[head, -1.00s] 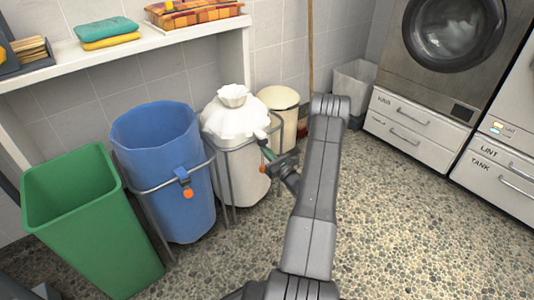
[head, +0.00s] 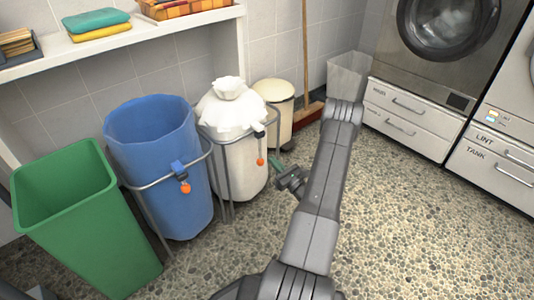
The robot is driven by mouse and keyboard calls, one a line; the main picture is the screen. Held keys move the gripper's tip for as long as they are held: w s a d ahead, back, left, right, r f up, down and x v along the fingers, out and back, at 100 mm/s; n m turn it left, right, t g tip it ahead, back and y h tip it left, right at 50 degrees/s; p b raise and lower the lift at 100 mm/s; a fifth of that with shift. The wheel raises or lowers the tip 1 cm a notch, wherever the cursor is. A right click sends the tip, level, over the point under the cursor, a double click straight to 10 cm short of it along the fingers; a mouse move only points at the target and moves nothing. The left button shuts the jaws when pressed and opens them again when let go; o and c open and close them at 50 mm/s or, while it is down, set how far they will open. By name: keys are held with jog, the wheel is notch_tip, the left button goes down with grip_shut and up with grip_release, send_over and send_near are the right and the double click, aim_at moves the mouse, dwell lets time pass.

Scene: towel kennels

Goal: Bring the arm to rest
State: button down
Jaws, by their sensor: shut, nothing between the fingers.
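A blue bin (head: 165,180) and a green bin (head: 85,225) stand at left. A cream bin (head: 276,108), a broom (head: 308,112) and a clear bin (head: 347,76) stand behind. Machines (head: 418,112) line the right. Floor (head: 420,220) right of my arm is clear.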

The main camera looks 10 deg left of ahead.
jog(key=shift+p+v, duration=0.35)
jog(key=shift+v, duration=1.6)
jog(key=w+a+r, duration=0.6)
jog(key=a, duration=0.1)
jog(key=shift+a, duration=0.35)
jog(key=shift+f, duration=0.1)
